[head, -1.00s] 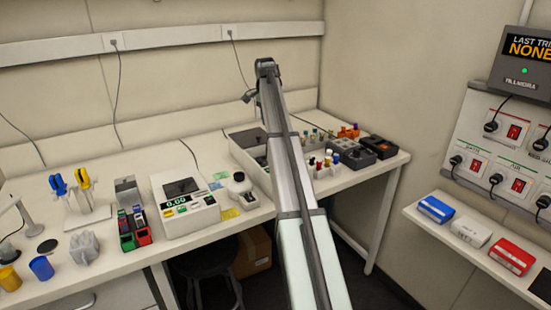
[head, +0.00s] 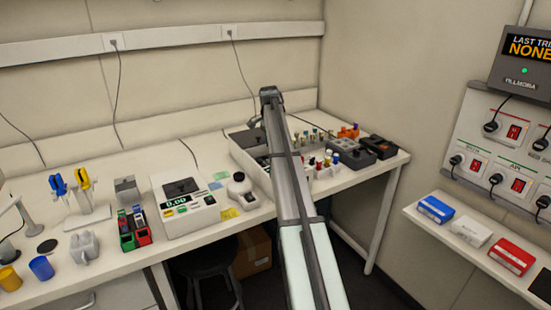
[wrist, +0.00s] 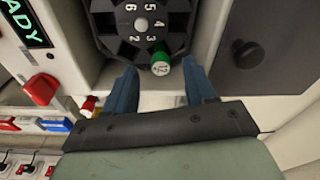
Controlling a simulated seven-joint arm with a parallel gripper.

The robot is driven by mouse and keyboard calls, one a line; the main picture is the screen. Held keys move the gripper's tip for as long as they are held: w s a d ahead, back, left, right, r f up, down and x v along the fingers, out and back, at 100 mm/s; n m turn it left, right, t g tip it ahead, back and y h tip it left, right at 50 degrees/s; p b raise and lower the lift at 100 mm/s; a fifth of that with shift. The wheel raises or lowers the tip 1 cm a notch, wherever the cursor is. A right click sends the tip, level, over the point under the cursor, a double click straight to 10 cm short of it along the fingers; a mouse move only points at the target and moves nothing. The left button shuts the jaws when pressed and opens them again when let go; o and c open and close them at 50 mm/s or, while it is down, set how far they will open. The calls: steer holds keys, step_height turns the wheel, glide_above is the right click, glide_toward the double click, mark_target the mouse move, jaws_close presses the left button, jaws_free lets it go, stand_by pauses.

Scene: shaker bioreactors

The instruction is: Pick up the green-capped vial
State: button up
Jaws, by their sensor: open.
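The green-capped vial (wrist: 161,58) shows in the wrist view at the lower edge of a dark round numbered carousel (wrist: 112,38). Its cap faces the camera, and the lower part below the cap is pale. My gripper (wrist: 160,66) is open, with one blue finger on each side of the vial in the picture. Gaps show between the vial and both fingers; I cannot tell how far the fingertips are from it in depth. In the head view I cannot make out the vial, and my arm covers part of the bench there.
The carousel sits in a pale housing with a red knob (wrist: 41,88) at its left. A shelf with coloured boxes (head: 512,256) is at right.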

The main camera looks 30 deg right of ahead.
steer(key=f, duration=0.3)
steer(key=shift+d+f, duration=0.3)
steer(key=shift+w, duration=0.1)
steer(key=c, duration=0.9)
